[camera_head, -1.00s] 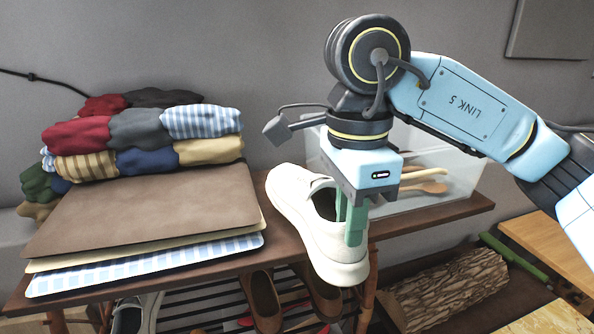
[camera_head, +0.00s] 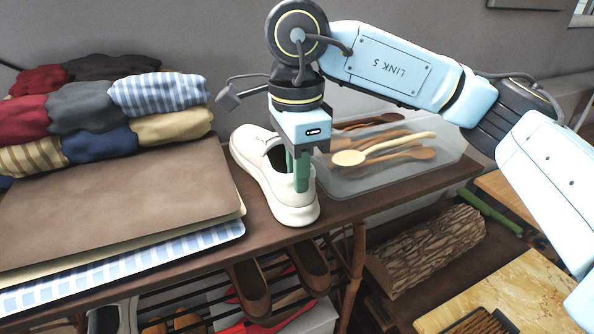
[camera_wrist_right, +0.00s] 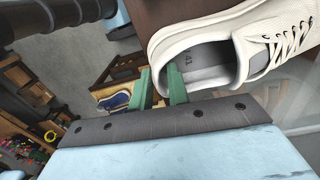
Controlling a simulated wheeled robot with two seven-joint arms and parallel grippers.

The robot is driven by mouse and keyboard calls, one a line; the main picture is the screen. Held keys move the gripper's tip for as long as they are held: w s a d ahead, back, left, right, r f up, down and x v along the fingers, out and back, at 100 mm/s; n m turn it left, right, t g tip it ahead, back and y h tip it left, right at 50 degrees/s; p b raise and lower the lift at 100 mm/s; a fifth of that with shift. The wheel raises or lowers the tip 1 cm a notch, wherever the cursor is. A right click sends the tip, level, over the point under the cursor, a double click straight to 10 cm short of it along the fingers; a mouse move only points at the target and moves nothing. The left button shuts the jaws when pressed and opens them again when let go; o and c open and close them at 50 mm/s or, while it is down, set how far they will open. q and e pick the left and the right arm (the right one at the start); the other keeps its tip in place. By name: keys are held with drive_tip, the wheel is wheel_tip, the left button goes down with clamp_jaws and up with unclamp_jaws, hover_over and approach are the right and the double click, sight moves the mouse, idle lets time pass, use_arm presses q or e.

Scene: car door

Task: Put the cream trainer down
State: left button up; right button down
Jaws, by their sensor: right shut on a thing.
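The cream trainer (camera_head: 270,185) is over the dark wooden top (camera_head: 345,207), between the folded cloths and the clear box. Its heel faces the front and its toe points to the back left. It looks level, on the top or very close above it; I cannot tell which. My right gripper (camera_head: 299,178) is shut on the heel wall, with one green finger inside the opening. In the right wrist view the trainer (camera_wrist_right: 248,50) shows its laces and insole, and the green fingers (camera_wrist_right: 161,88) grip the heel rim. My left gripper is not in view.
Left of the trainer lie flat folded cloths (camera_head: 110,200) with rolled garments (camera_head: 90,105) behind. A clear box (camera_head: 440,155) with wooden spoons stands to the right. Brown shoes (camera_head: 250,290) sit on the rack below. A log (camera_head: 430,250) lies lower right.

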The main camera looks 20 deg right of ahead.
drive_tip(key=shift+w+r, duration=0.1)
drive_tip(key=shift+f, duration=0.25)
drive_tip(key=c, duration=1.3)
unclamp_jaws()
drive_tip(key=shift+c, duration=0.2)
drive_tip(key=shift+r, duration=0.15)
